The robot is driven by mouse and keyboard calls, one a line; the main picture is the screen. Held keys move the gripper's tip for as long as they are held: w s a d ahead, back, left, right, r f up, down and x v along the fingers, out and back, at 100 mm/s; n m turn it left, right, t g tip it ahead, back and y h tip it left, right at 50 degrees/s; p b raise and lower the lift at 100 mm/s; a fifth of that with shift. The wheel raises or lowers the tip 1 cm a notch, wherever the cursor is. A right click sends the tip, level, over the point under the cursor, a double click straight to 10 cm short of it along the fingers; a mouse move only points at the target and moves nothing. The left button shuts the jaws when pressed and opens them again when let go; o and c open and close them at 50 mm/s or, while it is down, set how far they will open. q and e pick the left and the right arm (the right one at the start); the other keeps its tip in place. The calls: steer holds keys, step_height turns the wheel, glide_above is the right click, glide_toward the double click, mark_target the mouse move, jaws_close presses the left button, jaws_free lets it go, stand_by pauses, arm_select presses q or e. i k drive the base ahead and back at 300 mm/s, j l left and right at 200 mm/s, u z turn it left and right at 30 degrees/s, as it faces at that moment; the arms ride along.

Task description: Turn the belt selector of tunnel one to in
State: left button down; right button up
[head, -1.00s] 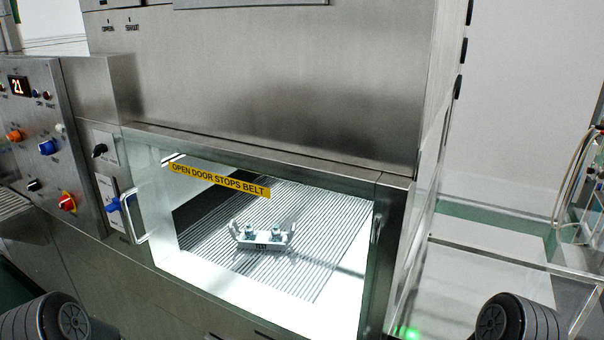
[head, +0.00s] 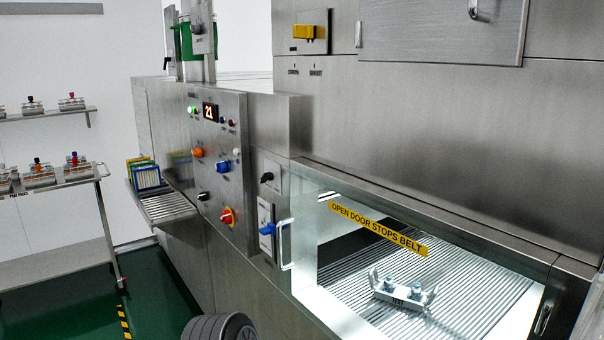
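A steel control panel (head: 232,150) on the machine front carries several knobs. The labels are too small to read, so I cannot tell which one is the belt selector.
A glass door (head: 400,225) labelled "OPEN DOOR STOPS BELT" covers a lit chamber with a ridged belt and a metal fixture (head: 404,292). Its handle (head: 285,244) sticks out beside the blue lever. A loaded rack cart (head: 60,186) stands left; green floor (head: 160,290) is clear.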

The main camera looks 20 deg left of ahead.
mark_target(221, 167)
steer(key=u, duration=1.3)
